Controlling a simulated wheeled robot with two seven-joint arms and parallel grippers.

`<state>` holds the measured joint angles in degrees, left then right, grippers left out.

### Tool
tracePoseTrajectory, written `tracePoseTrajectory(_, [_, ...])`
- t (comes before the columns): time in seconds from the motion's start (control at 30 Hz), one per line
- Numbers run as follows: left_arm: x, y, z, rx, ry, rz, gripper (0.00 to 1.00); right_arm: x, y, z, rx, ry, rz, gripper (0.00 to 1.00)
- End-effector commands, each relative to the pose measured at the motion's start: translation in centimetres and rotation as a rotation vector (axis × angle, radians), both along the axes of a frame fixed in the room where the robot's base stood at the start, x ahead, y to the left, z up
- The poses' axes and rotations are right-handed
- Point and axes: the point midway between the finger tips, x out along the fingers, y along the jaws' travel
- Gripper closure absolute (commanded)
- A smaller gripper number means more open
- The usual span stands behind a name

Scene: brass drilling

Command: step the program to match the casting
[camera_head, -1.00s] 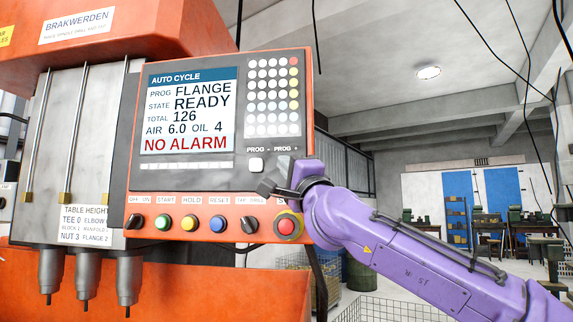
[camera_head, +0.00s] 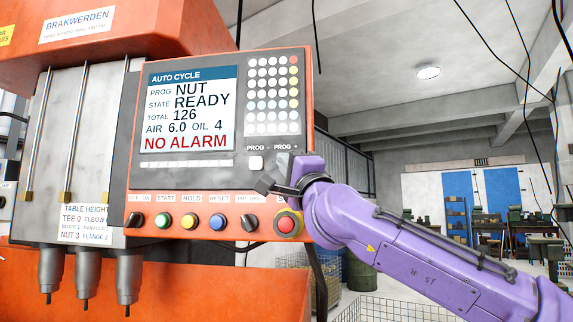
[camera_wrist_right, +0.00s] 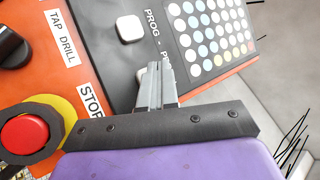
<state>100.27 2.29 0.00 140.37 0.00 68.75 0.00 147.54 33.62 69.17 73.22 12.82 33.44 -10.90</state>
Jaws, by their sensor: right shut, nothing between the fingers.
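The control panel screen (camera_head: 190,110) reads PROG NUT, STATE READY, TOTAL 126, AIR 6.0, OIL 4 and NO ALARM. A white program button (camera_head: 256,163) sits under the left PROG label; it also shows in the right wrist view (camera_wrist_right: 130,29). My right gripper (camera_head: 268,186) is shut and empty at the panel's lower right. My left gripper is not in view.
The red stop button (camera_head: 286,226) on its yellow ring is close below my right gripper. Green (camera_head: 163,222), yellow (camera_head: 190,222) and blue (camera_head: 217,222) buttons line the lower panel. A height label (camera_head: 85,223) and drill spindles (camera_head: 87,270) are at left.

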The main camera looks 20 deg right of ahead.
Motion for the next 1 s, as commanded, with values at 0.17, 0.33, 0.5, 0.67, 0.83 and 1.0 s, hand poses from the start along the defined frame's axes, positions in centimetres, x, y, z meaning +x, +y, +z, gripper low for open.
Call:
tracePoseTrajectory(0.17, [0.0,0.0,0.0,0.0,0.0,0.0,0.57,-0.1,0.1,0.0,0.0,0.0,0.0,1.0])
tracePoseTrajectory(0.33, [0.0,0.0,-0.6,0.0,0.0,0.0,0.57,-1.5,0.8,0.0,0.0,-0.003,0.001,1.0])
tracePoseTrajectory(0.5, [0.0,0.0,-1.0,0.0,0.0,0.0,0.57,-3.0,1.5,-0.1,0.0,-0.002,0.001,1.0])
tracePoseTrajectory(0.67, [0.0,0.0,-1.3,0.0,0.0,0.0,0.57,-4.2,2.1,0.0,0.001,-0.001,0.001,1.0])
tracePoseTrajectory(0.83, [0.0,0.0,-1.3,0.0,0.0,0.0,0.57,-4.5,2.2,0.0,0.0,0.0,0.0,1.0])
tracePoseTrajectory(1.0, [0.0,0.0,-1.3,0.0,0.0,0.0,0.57,-4.5,2.2,0.0,0.0,0.0,0.0,1.0])
